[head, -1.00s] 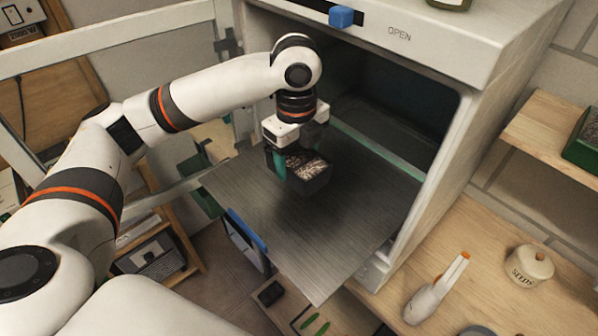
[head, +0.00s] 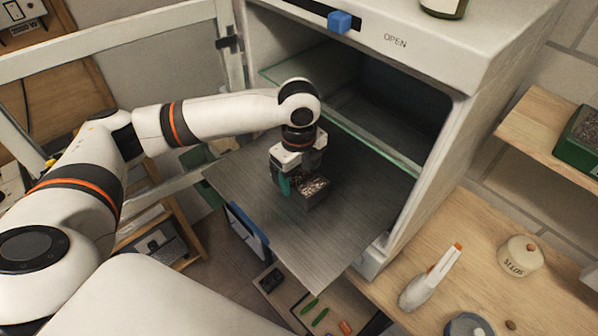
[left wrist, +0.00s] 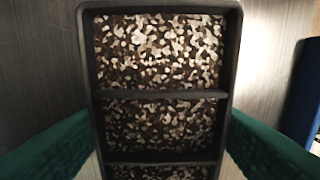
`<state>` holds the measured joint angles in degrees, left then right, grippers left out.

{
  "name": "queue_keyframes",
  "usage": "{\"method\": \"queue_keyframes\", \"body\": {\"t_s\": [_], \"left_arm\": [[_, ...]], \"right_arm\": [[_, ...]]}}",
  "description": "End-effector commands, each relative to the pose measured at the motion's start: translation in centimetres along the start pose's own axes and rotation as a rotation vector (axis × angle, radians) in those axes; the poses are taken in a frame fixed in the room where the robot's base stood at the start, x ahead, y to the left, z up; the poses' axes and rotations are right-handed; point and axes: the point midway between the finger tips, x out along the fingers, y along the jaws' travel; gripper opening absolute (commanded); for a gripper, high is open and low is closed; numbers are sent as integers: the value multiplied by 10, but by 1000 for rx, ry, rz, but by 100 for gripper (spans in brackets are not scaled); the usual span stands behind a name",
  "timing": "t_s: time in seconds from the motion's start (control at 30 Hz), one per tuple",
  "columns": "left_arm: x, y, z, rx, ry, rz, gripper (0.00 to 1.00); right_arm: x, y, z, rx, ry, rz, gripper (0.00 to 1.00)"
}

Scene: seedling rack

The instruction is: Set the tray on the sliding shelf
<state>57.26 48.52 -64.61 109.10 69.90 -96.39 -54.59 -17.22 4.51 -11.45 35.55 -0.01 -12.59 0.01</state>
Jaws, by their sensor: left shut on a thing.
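The tray (left wrist: 160,95) is black, with compartments filled with dark, pale-flecked soil. In the head view the tray (head: 316,190) is at or just above the sliding shelf (head: 345,235), near its middle; I cannot tell whether it touches. The shelf is a grey metal plate pulled out of the cabinet. My left gripper (head: 297,184) points down and is shut on the tray, its green fingers on either side of it in the left wrist view. The gripper and arm hide part of the tray in the head view. My right gripper is not in view.
The white cabinet (head: 480,75) stands open behind the shelf, with a glass shelf (head: 375,145) inside above the metal one. Its open door frame (head: 120,45) is at left.

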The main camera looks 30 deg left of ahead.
Motion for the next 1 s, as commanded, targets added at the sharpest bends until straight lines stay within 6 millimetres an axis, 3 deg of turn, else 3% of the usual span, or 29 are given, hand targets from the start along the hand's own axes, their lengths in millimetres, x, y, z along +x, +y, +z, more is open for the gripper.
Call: {"method": "queue_keyframes", "body": {"t_s": [0.03,0.13,0.47,1.0], "left_arm": [[0,0,0,0,0,-1,68],[0,0,0,0,0,0,85],[-3,0,0,0,1,1,85],[-75,1,0,-1,0,1,85]], "right_arm": [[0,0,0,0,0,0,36],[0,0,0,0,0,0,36],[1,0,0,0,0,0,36],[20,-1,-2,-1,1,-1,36]]}}
